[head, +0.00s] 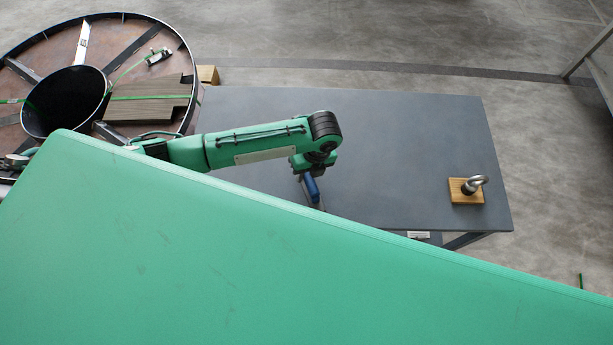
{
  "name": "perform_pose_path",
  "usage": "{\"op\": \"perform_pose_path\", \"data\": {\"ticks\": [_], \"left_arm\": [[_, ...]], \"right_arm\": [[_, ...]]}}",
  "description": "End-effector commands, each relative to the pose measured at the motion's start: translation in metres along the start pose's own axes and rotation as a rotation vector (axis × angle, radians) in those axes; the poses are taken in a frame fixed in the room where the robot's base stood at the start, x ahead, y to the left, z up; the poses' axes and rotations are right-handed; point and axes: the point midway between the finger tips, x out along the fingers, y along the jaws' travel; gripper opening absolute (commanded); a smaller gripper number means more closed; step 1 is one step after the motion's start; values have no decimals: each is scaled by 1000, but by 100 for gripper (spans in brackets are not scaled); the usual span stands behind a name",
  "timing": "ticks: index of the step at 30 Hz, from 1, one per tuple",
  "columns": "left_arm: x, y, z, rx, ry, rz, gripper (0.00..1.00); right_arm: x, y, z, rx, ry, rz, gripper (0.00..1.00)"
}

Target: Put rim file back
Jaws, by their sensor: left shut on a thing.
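My left gripper (309,176) is over the front part of the grey table (410,130), shut on a blue-handled tool that I take to be the rim file (313,190). Its blue part shows just below the jaws; the rest of it is mostly hidden by the gripper and by my green body in front. I cannot tell whether the file touches the tabletop. My right gripper is not in view.
A wooden block (459,196) with a metal ring (478,183) sits near the table's right end. A large steel reel (150,40) with straps and boards stands at the left. The tabletop between gripper and block is clear. A metal frame (590,60) stands at upper right.

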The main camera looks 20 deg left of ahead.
Motion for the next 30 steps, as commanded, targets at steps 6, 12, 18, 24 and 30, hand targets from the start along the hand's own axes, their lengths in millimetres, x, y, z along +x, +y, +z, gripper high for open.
{"op": "perform_pose_path", "data": {"ticks": [6, 12, 18, 24, 30], "left_arm": [[26, -6, -1, -1, 2, 0, 0], [32, -7, 0, 0, 0, -1, 0], [34, -8, 0, 0, 0, -1, 0], [36, -7, 0, 0, 0, 0, 47], [35, -7, 0, 0, 0, 0, 47]], "right_arm": [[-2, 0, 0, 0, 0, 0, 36], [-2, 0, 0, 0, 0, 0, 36], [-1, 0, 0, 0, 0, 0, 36], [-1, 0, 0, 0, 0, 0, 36], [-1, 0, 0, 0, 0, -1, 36]]}}
